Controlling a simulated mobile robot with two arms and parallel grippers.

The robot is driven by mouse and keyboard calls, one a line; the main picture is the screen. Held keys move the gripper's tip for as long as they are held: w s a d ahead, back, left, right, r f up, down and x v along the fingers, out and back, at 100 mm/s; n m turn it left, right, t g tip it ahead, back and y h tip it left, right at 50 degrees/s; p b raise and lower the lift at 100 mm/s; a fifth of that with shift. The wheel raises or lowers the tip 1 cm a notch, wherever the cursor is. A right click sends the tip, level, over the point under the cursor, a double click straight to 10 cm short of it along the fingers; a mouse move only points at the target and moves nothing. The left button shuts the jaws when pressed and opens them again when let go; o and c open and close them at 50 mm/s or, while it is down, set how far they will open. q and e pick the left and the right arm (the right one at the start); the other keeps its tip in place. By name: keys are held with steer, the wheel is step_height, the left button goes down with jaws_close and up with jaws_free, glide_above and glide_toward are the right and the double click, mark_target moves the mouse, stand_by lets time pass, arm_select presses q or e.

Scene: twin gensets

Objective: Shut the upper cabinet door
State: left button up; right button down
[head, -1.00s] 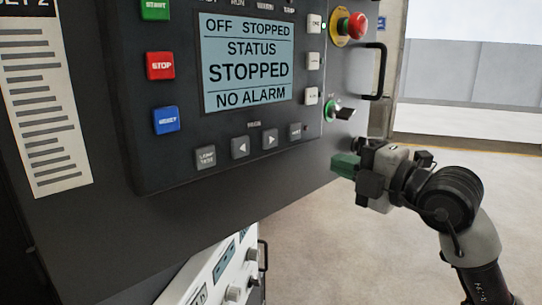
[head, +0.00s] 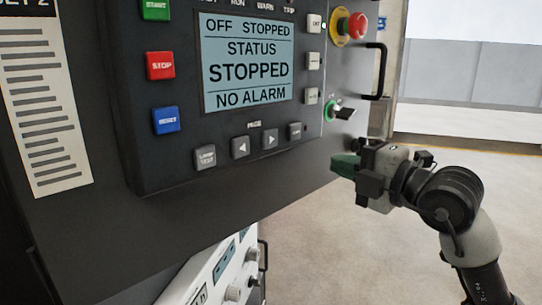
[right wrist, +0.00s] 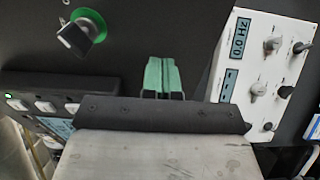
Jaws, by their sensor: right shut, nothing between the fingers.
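The upper cabinet door (head: 200,222) is a dark grey panel filling the left and middle of the head view. It carries a control unit with a screen (head: 248,62) reading STOPPED, and a black bar handle (head: 378,72) near its right edge. How far it stands open cannot be told. My right gripper (head: 344,165) is shut and empty, its green fingertips at the door's lower right, below the rotary switch (head: 340,112). In the right wrist view the closed green fingers (right wrist: 161,76) point at the dark panel; contact cannot be told. My left gripper is not in view.
A red emergency stop button (head: 356,26) on a yellow base sits above the switch. A white panel with knobs (head: 222,272) stands below the door; it also shows in the right wrist view (right wrist: 262,70). Open floor (head: 330,245) lies to the right.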

mark_target(317, 157)
stand_by(0.6)
steer(key=shift+s+a+p+x, duration=0.15)
steer(key=shift+p+x, duration=0.15)
steer(key=shift+x, duration=0.75)
steer(key=shift+s+a+p+x, duration=0.15)
steer(key=shift+p+x, duration=0.15)
steer(key=shift+x, duration=0.75)
steer(key=shift+s+a+p+x, duration=0.7)
steer(key=shift+p+x, duration=0.25)
steer(key=shift+x, duration=3.45)
steer(key=shift+s+a+p+x, duration=0.75)
steer(key=shift+p+x, duration=0.15)
steer(key=shift+x, duration=3.55)
steer(key=v, duration=0.9)
steer(key=shift+w, duration=0.1)
